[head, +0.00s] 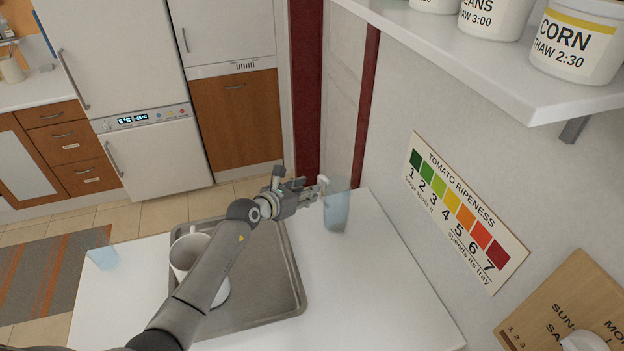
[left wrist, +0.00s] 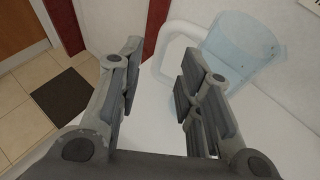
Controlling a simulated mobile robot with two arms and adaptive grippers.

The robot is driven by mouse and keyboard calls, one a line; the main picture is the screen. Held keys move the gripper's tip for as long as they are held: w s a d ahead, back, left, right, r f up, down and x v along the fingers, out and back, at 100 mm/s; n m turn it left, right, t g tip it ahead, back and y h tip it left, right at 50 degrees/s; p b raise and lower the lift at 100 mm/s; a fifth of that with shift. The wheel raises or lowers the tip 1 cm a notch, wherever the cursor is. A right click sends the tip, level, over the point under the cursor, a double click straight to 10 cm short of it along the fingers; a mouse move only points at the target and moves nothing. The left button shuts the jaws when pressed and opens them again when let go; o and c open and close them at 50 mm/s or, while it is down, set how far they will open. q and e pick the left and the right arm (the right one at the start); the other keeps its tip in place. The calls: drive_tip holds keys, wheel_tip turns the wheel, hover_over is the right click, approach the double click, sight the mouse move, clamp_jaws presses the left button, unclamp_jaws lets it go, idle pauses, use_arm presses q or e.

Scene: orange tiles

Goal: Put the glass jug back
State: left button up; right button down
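The glass jug (head: 337,207) is pale blue and see-through, with a white handle, and stands upright near the back right of the white table. In the left wrist view the jug (left wrist: 243,45) is at the upper right, its handle (left wrist: 172,48) facing my gripper. My left gripper (head: 308,190) is just left of the jug, by the handle. In its wrist view the gripper (left wrist: 160,88) has its fingers apart, with the handle ahead of the gap and towards the right finger. Whether they touch is unclear. My right gripper is not in view.
A grey tray (head: 290,290) on the white table (head: 370,285) holds a white mug (head: 183,252), partly behind my left arm. A pale blue glass (head: 104,258) stands at the table's left edge. A shelf with tubs (head: 580,45) juts from the right wall.

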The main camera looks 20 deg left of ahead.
use_arm(q)
drive_tip(key=p+v, duration=0.2)
drive_tip(key=v, duration=0.4)
drive_tip(key=shift+s+r+p, duration=0.15)
drive_tip(key=shift+s+p, duration=0.2)
drive_tip(key=shift+p, duration=0.05)
drive_tip(key=shift+a, duration=0.1)
